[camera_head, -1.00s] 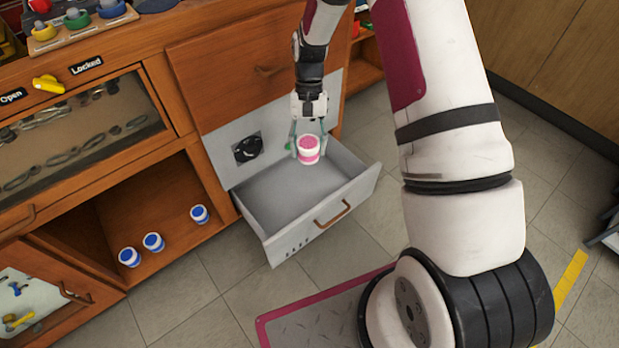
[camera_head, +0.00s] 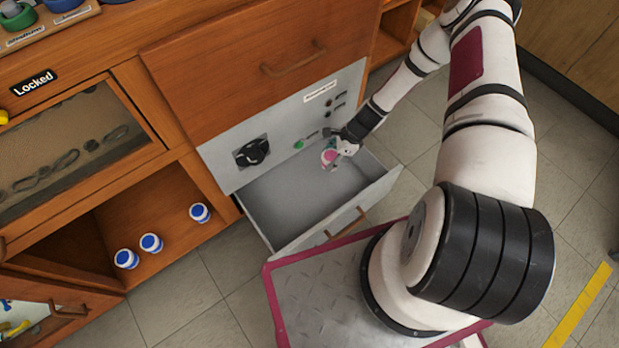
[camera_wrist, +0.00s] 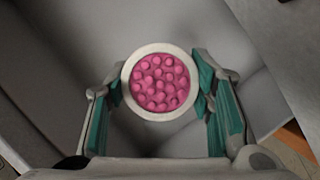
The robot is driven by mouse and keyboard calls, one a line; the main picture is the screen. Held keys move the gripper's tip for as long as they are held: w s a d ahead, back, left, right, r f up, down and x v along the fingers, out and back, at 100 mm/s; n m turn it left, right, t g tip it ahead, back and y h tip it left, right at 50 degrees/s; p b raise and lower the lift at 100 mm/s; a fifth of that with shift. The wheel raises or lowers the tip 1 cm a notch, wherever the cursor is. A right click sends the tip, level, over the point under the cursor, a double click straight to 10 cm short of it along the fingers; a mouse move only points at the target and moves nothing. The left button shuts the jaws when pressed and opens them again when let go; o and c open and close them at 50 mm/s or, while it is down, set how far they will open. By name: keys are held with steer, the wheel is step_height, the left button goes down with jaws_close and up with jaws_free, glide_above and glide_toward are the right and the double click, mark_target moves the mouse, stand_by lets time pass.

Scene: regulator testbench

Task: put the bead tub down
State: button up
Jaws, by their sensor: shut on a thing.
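The bead tub (camera_head: 328,157) is a small white and pink tub. In the wrist view its round top (camera_wrist: 161,82) shows pink beads inside a white rim. My gripper (camera_head: 332,161) is shut on the tub, with a green-padded finger on each side of it in the wrist view (camera_wrist: 161,90). The gripper holds the tub at the back right part of the open grey drawer (camera_head: 287,205). The gripper partly hides the tub in the head view. I cannot tell whether the tub's base touches the drawer floor.
The drawer floor left of the tub is clear. The drawer's front panel (camera_head: 345,215) and the grey panel with a black knob (camera_head: 252,152) bound the space. Several blue-lidded tubs (camera_head: 151,243) stand on the wooden shelf at left.

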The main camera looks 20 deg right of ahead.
step_height(320, 180, down, 12)
steer(key=b, duration=0.4)
steer(key=a, duration=0.1)
steer(key=w+a+b, duration=0.1)
steer(key=a+b, duration=0.1)
steer(key=a, duration=0.1)
steer(key=shift+w+f, duration=0.2)
steer(key=shift+f, duration=0.1)
steer(key=shift+d+f+b, duration=0.15)
steer(key=shift+f+b, duration=0.15)
steer(key=shift+b, duration=0.15)
steer(key=o, duration=1.2)
steer(key=shift+f, duration=0.1)
steer(key=p+v, duration=0.5)
steer(key=v, duration=0.7)
